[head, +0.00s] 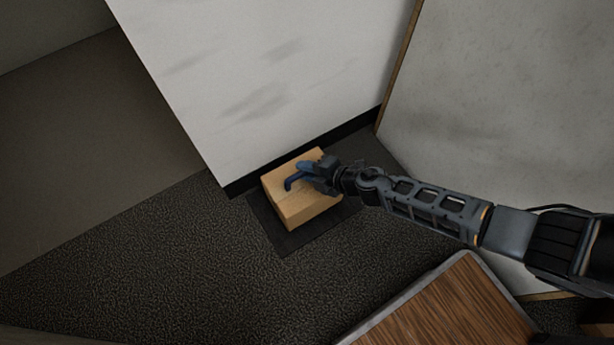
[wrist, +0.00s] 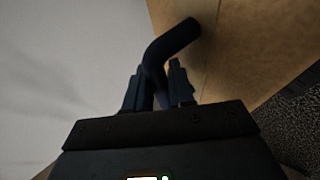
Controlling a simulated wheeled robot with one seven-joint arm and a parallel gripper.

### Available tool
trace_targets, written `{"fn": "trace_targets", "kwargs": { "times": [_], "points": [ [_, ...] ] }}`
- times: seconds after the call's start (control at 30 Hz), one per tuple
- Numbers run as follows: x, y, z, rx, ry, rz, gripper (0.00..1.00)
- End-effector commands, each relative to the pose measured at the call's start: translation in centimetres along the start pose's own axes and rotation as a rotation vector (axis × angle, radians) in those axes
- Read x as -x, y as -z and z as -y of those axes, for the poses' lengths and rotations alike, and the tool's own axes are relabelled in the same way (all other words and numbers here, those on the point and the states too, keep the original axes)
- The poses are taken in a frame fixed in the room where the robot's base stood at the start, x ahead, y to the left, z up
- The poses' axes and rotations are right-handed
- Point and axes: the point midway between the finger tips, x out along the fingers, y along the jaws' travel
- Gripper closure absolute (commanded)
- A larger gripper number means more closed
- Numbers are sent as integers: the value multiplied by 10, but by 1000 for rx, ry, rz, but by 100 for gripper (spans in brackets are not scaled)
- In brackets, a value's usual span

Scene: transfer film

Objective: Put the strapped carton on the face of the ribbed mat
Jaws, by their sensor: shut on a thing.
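The strapped carton (head: 305,207) is a tan cardboard box with a dark blue strap (head: 291,184) standing up as a loop on its top. It is over the dark ribbed mat (head: 285,242), whose edges show around it; I cannot tell whether it touches the mat or hangs just above. My gripper (head: 308,170) is at the carton's top, shut on the strap. In the wrist view the strap (wrist: 172,42) rises between the two fingers (wrist: 158,84), with the carton's face (wrist: 262,40) behind it. The carton's underside is hidden.
A white wall (head: 270,75) with a black skirting stands close behind the carton. A pale panel (head: 490,100) rises at the right. A wood-topped surface (head: 440,310) with a grey edge is at the lower right. Dark speckled carpet (head: 150,270) lies clear at the left and front.

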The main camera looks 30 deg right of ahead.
Motion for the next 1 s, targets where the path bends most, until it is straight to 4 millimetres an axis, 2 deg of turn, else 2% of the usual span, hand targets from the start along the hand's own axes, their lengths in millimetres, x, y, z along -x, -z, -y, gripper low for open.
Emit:
{"fn": "trace_targets", "kwargs": {
  "times": [0.3, 0.73, 0.77, 1.0],
  "points": [
    [-19, -8, 29, -2, -2, 1, 100],
    [-20, -8, 31, -3, -1, 1, 100],
    [-19, -9, 33, -1, 2, 1, 74],
    [-19, -9, 32, 0, 1, 1, 51]
  ]
}}
